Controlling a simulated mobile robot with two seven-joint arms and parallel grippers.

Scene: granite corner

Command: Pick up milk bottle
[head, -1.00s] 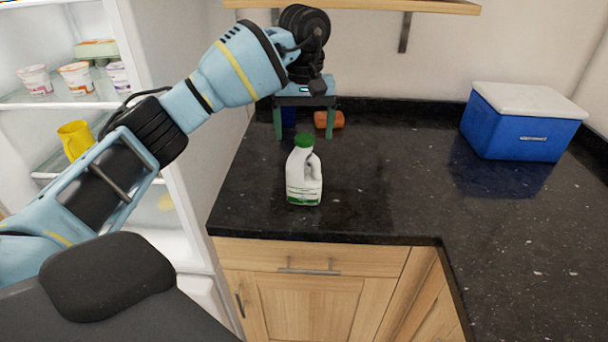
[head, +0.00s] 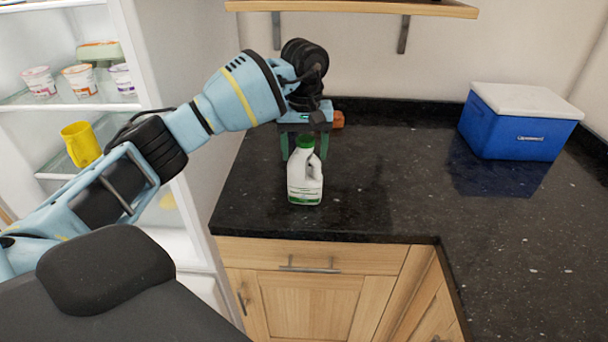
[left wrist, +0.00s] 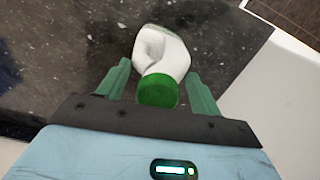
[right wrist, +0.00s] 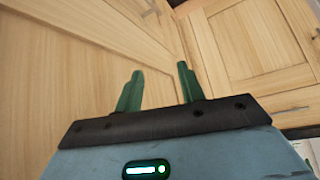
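The milk bottle (head: 305,184), white with a green cap and a green-edged label, stands upright on the dark granite counter near its front edge. My left gripper (head: 304,153) is open just behind and above the bottle in the head view. In the left wrist view the bottle (left wrist: 165,52) shows between the two green fingers of the left gripper (left wrist: 160,76), with gaps beside the cap; I cannot tell its exact depth between them. My right gripper (right wrist: 159,78) is open and empty in front of wooden cabinet doors, and is outside the head view.
A blue cooler box (head: 515,132) with a white lid stands at the back right. An orange object (head: 338,120) is partly hidden behind my left gripper. The open fridge (head: 190,120) stands left of the counter (head: 400,190). The counter right of the bottle is clear.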

